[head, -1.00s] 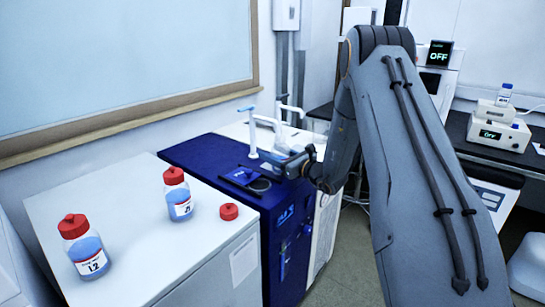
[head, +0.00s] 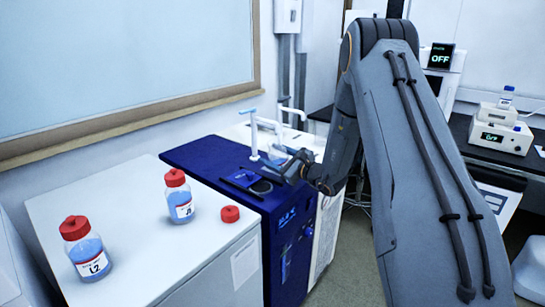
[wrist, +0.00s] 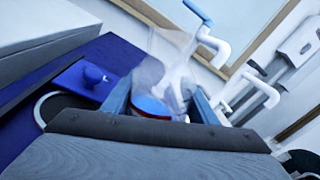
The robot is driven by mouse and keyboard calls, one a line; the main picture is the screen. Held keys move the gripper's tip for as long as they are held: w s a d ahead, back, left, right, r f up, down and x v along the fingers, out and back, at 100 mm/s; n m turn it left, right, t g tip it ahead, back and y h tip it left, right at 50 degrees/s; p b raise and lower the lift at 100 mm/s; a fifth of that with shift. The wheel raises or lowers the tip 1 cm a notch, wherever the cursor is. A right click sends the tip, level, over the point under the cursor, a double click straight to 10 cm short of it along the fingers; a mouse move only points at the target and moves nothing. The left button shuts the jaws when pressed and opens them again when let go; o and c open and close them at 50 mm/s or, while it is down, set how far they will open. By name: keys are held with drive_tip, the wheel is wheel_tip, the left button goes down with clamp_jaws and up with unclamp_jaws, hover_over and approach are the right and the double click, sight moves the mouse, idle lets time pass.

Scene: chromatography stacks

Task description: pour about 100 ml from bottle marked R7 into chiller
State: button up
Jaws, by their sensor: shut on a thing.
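My gripper (head: 294,166) is beside the fill opening (head: 262,187) of the blue chiller (head: 205,155). In the wrist view my gripper (wrist: 165,100) is shut on a clear bottle (wrist: 170,62). The bottle looks tilted, with blue and a thin red band near the jaws. Its label and mouth are not readable, so I cannot confirm R7 or see liquid flowing. The chiller's dark round opening (wrist: 50,108) shows left of the jaws. Its small blue lid (head: 243,178) lies next to the opening, and also shows in the wrist view (wrist: 88,77).
A capped bottle marked L2 (head: 90,256) and another capped bottle (head: 180,205) with an unclear label stand on the white cabinet (head: 150,235). A loose red cap (head: 230,214) lies near them. White pipes with a blue handle (head: 253,130) rise behind the chiller.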

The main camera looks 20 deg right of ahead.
drive_tip(key=shift+a+n+b, duration=0.1)
drive_tip(key=shift+n+b, duration=0.2)
drive_tip(key=shift+n, duration=0.1)
drive_tip(key=shift+w+d+f+n+b, duration=0.15)
drive_tip(key=shift+d+n+b, duration=0.1)
drive_tip(key=shift+n+b, duration=0.5)
drive_tip(key=shift+w+d+r+n+b, duration=0.1)
drive_tip(key=shift+d+n+b, duration=0.15)
drive_tip(key=shift+n+b, duration=0.5)
idle(0.8)
drive_tip(key=shift+w+d+f+n+b, duration=0.15)
drive_tip(key=shift+f+n+b, duration=0.15)
drive_tip(key=shift+n+b, duration=0.6)
drive_tip(key=shift+d+f+n+b, duration=0.15)
drive_tip(key=shift+f+n+b, duration=0.15)
drive_tip(key=shift+n+b, duration=0.55)
idle(0.4)
drive_tip(key=shift+f+n+h+b, duration=0.1)
drive_tip(key=shift+n+h+b, duration=0.3)
drive_tip(key=shift+n+b, duration=1.8)
idle(1.0)
